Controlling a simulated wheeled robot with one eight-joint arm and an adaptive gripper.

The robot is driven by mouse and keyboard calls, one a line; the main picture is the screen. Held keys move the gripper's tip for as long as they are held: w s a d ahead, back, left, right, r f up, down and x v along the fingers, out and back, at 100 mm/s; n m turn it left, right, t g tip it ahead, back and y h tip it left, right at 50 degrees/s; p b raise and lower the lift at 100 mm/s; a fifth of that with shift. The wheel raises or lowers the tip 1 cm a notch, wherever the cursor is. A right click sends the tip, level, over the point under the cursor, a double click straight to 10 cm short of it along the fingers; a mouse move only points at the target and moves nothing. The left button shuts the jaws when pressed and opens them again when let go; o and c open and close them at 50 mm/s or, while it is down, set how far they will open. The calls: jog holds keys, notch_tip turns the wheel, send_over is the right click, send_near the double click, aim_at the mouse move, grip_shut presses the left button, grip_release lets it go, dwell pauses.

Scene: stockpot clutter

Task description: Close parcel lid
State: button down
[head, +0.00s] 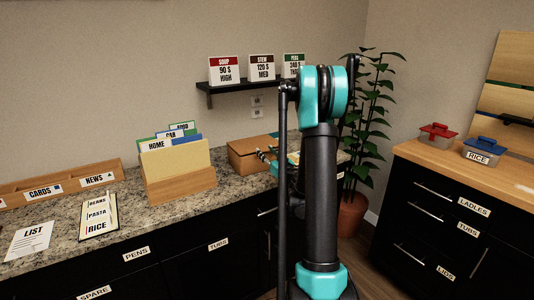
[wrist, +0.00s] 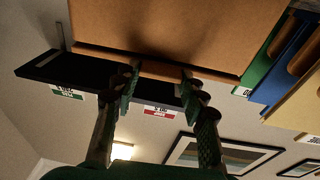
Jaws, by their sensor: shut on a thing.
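The brown cardboard parcel (head: 250,153) sits on the granite counter, left of my arm in the head view, its right side hidden behind the arm. In the wrist view, a broad cardboard panel (wrist: 160,35) fills the top of the picture; it looks like the parcel lid. My gripper (wrist: 160,78) has a fingertip on each side of the panel's near edge, and it is shut on the lid. In the head view, my gripper (head: 266,158) shows small at the parcel's front right, mostly hidden by the arm. How far the lid stands open is unclear.
A wooden file holder (head: 180,185) with tabbed folders stands close left of the parcel. A black shelf (head: 245,92) with sign cards hangs above. A potted plant (head: 365,140) stands right of my arm. A second counter (head: 470,175) holds lidded tubs.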

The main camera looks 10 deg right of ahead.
jog(key=shift+f, duration=0.15)
dwell(0.3)
jog(key=c, duration=0.8)
grip_release()
jog(key=shift+c, duration=0.2)
notch_tip(320, 180, up, 10)
